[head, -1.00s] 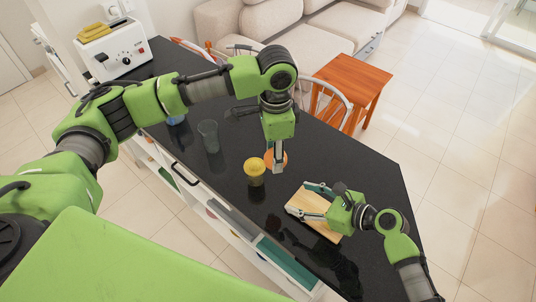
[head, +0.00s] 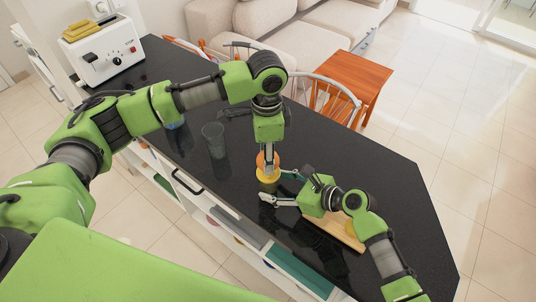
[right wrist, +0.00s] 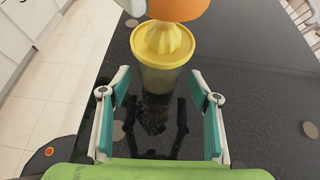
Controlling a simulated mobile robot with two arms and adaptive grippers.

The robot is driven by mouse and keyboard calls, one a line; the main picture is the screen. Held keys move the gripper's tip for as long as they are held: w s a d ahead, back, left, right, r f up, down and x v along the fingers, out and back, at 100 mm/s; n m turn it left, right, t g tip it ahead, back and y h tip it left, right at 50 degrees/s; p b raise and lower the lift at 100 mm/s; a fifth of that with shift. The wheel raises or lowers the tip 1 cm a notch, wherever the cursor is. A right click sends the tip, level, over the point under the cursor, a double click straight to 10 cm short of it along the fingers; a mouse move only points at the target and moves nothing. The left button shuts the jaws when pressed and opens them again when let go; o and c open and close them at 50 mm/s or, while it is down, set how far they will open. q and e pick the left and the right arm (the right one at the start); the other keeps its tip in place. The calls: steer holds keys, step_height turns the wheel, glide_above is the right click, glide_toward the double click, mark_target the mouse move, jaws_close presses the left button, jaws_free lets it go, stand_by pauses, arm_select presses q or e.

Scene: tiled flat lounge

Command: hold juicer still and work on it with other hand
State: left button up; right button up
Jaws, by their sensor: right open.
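The juicer (head: 268,178) stands upright on the black counter. The right wrist view shows its yellow ribbed cone and rim (right wrist: 163,42) over a see-through body. My right gripper (head: 277,187) is open and low over the counter. Its teal-padded fingers in the right wrist view (right wrist: 159,88) point at the juicer, one tip to each side of its lower body; I cannot tell if they touch. My left gripper (head: 268,150) points down above the juicer, shut on an orange piece (head: 266,162). The orange (right wrist: 178,8) hangs just over the cone; its fingers are mostly hidden.
A wooden cutting board (head: 340,229) lies under my right arm. A clear glass (head: 213,140) stands to the left on the counter (head: 385,185). A white toaster (head: 108,50) is at the far left end. Chairs and a wooden side table (head: 348,80) stand behind the counter.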

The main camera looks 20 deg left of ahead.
steer(key=shift+x, duration=1.05)
steer(key=shift+a, duration=0.15)
steer(key=c, duration=1.1)
steer(key=shift+o, duration=0.2)
